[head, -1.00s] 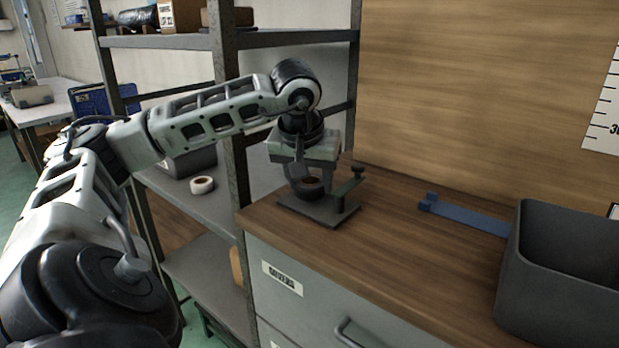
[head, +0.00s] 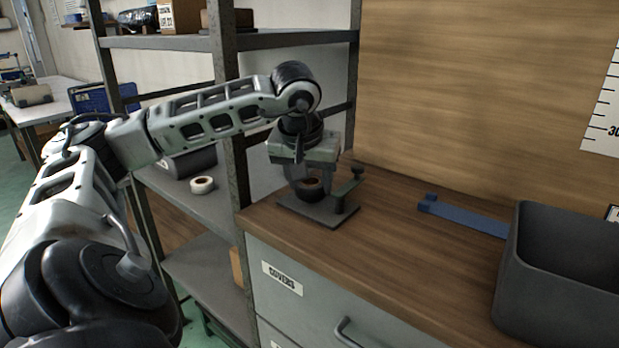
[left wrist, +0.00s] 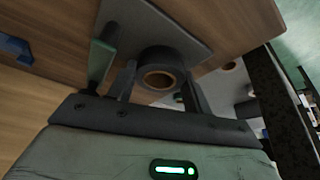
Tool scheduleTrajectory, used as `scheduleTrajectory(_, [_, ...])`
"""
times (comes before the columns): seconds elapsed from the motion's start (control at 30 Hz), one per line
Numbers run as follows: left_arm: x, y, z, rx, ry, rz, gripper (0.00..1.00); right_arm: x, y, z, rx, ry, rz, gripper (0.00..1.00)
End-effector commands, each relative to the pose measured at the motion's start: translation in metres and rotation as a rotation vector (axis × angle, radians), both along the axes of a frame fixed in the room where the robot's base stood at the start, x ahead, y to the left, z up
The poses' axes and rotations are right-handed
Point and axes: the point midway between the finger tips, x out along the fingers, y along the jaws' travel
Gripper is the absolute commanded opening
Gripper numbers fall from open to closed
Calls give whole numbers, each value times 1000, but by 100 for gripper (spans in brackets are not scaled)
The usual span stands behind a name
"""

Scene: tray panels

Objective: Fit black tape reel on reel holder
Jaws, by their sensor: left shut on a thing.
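The black tape reel (head: 312,188), with a brown core, is between the fingers of my left gripper (head: 307,182). The gripper points down and is shut on the reel. In the left wrist view the reel (left wrist: 162,66) shows between the two fingers (left wrist: 158,92), with its open core facing the camera. My right gripper is out of view.
A blue flat tool (head: 465,217) lies to the right on the wooden top (head: 400,255). A dark grey bin (head: 560,285) stands at the right front. A metal shelf rack (head: 228,130) is close on the left, with a white tape roll (head: 202,185) on a shelf.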

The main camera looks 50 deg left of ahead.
Motion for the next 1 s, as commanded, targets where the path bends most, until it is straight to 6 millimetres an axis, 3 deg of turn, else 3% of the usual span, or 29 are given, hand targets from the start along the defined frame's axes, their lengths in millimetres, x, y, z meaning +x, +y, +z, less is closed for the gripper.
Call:
scheduleTrajectory(0.87, [0,0,-14,0,0,0,24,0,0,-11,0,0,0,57])
scheduleTrajectory(0.9, [0,0,-13,0,0,0,58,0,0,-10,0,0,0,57])
scheduleTrajectory(1.0, [0,0,-13,0,0,0,59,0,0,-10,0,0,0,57])
